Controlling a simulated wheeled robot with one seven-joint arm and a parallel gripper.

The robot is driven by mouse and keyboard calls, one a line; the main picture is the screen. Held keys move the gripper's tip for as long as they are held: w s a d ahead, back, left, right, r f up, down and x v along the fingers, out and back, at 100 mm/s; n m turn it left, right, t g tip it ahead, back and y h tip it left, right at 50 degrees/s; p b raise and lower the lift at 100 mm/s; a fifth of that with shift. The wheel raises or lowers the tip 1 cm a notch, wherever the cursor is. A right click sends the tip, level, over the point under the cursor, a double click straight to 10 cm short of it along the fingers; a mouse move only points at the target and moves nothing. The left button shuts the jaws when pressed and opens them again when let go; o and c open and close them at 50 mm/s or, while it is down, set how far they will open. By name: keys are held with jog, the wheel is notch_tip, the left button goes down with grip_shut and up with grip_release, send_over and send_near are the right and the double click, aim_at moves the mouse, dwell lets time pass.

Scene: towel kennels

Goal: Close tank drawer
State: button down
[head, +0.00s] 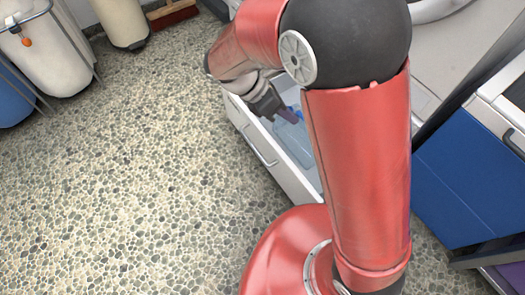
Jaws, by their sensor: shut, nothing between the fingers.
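The tank drawer (262,150) is white with a metal bar handle on its front and stands pulled out from the machine at the right. Something pale blue and clear (296,138) shows inside it; my arm hides much of the drawer's interior and its far side. My gripper (287,116) is above the drawer's open top, just inside its front wall, with the fingers shut and empty. I cannot tell whether the fingertips touch anything in the drawer.
A blue cabinet (450,185) stands at the right edge. White bins (50,50) and a blue bin (12,98) stand at the upper left, near a brown broom head (172,13). The pebbled floor (120,190) in front of the drawer is clear.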

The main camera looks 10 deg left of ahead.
jog(key=s+a+f+n+t+h+b, duration=0.25)
jog(key=a+f+n+t+h, duration=0.2)
jog(key=a+f+n, duration=0.75)
jog(key=n+t, duration=0.8)
jog(key=n, duration=0.1)
send_near(271, 145)
jog(key=shift+y, duration=0.25)
jog(key=b+x, duration=0.1)
jog(key=x, duration=0.5)
jog(key=shift+w+d+f, duration=0.1)
jog(key=shift+w+d, duration=0.15)
jog(key=shift+w, duration=0.05)
jog(key=f+p+x, duration=0.1)
jog(key=x, duration=3.7)
jog(key=shift+w+d, duration=0.2)
jog(key=shift+d, duration=0.15)
jog(key=shift+r, duration=0.15)
